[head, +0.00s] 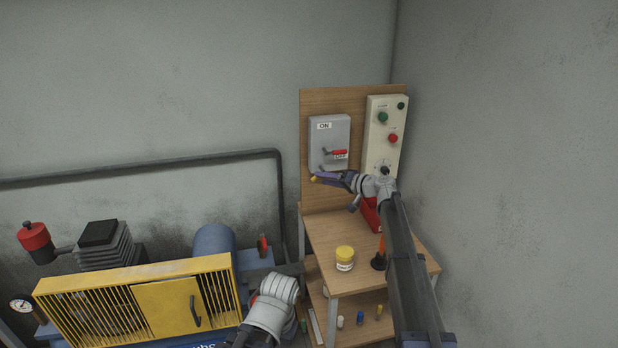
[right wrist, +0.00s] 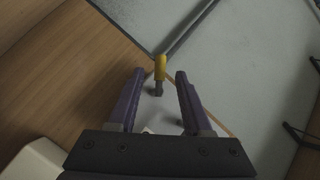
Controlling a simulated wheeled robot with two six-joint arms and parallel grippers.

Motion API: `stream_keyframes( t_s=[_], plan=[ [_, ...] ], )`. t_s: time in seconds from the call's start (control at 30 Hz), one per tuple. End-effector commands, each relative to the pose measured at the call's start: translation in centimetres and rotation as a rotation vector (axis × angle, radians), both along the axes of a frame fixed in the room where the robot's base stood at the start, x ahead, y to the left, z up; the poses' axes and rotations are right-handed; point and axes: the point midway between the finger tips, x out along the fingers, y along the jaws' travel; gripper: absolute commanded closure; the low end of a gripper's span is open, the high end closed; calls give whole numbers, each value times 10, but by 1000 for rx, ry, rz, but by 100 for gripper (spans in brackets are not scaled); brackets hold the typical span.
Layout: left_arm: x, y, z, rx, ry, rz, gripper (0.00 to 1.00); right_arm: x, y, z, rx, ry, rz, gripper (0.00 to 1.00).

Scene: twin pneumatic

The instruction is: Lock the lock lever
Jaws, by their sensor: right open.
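The switch box (head: 322,136) is a grey box on the upright wooden board, with a red handle (head: 338,152) beside the OFF label. A small yellow-tipped lever, which looks like the lock lever (head: 313,178), sticks out near the box's lower left. In the right wrist view the yellow lever (right wrist: 160,68) stands between and just beyond my fingertips. My right gripper (head: 322,177) is open with purple fingers, one on each side of the lever (right wrist: 160,75); I cannot tell whether they touch it. My left gripper is not clearly visible.
A control panel (head: 385,115) with green and red buttons is right of the switch box. A yellow jar (head: 345,258) and a red box (head: 370,215) are on the wooden stand (head: 323,228) below. A compressor with a yellow guard (head: 135,298) is at the lower left.

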Motion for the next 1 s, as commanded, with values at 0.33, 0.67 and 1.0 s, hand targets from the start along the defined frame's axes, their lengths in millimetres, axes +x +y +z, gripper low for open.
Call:
stream_keyframes(
  t_s=[0.33,0.67,1.0],
  plan=[
    [0,0,-11,0,0,0,100,27,30,-11,-1,2,4,50],
    [0,0,-18,0,0,0,100,49,56,-18,-1,2,2,50],
    [0,0,-17,0,0,0,100,48,56,-18,-1,1,1,65]
  ],
)
